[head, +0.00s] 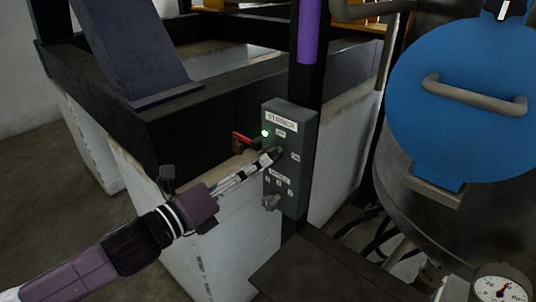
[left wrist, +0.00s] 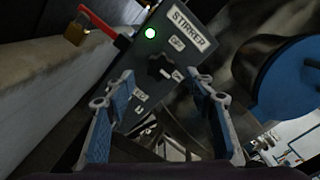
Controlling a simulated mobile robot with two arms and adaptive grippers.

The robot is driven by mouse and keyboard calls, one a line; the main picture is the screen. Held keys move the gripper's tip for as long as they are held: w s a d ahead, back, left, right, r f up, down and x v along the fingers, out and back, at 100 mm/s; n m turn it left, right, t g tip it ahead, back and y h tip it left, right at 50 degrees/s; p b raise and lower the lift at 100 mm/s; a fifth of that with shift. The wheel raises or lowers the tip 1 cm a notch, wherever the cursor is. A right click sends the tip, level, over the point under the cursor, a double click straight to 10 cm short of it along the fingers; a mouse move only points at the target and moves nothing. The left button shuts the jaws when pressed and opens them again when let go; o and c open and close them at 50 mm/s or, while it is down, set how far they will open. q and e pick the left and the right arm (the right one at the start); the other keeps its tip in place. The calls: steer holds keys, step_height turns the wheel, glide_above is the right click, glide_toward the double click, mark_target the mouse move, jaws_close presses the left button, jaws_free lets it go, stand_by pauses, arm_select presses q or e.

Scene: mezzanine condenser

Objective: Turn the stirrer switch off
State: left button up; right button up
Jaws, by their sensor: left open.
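The stirrer panel (head: 298,134) is a grey box on a black post, labelled STIRRER. Its green lamp (head: 265,133) is lit, also in the left wrist view (left wrist: 150,33). My right gripper is not in view.
A second knob (head: 271,202) sits lower on the panel. A red handle (head: 243,138) with a brass-coloured part is just left of the panel. A blue round cover (head: 462,125) with a grey handle is on the vessel at right, above a dial gauge (head: 500,288).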

mark_target(270, 155)
arm_select(q)
steer(key=shift+p+x, duration=0.65)
steer(key=shift+x, duration=2.3)
steer(key=shift+c, duration=0.7)
steer(key=c, duration=1)
